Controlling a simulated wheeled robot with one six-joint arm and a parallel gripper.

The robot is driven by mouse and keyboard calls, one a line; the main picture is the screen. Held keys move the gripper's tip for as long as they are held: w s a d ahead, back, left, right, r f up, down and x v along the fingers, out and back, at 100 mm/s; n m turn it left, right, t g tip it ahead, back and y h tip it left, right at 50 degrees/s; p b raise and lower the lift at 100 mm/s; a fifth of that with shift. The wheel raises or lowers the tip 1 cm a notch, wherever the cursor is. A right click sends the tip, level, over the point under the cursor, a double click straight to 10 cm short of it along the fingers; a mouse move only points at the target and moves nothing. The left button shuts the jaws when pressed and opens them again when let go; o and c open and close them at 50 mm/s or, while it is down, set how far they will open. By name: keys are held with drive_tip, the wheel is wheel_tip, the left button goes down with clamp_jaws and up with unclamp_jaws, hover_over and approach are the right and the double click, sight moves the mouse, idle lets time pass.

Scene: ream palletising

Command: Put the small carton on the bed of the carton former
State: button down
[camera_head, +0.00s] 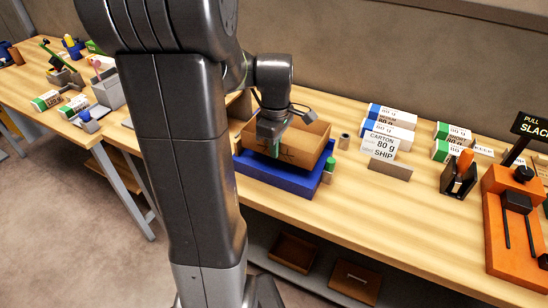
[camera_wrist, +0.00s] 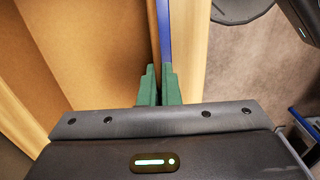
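The small carton (camera_head: 302,154) is an open-topped brown box, over the blue bed of the carton former (camera_head: 290,181) in the head view. A dark gap shows under the carton's near side, and I cannot tell whether it rests on the bed or hangs just above it. My gripper (camera_head: 275,149) is at the carton's near wall, with its green fingers closed on that wall. In the wrist view, the carton's inside (camera_wrist: 90,50) fills the left. The fingers (camera_wrist: 158,88) straddle the wall's edge, with a blue strip of the bed beside it.
A card reading "CARTON 80 g SHIP" (camera_head: 380,146) stands right of the former, with wrapped reams (camera_head: 390,115) behind it. An orange tool (camera_head: 515,225) stands at far right. Brown cartons (camera_head: 355,281) lie on the lower shelf. The bench front between former and orange tool is clear.

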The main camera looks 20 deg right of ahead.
drive_tip(key=shift+f, duration=2.25)
drive_tip(key=shift+f, duration=0.2)
drive_tip(key=c, duration=1.6)
unclamp_jaws()
drive_tip(key=shift+c, duration=0.2)
drive_tip(key=shift+r, duration=0.1)
wheel_tip(320, 180, up, 12)
drive_tip(key=shift+r, duration=0.1)
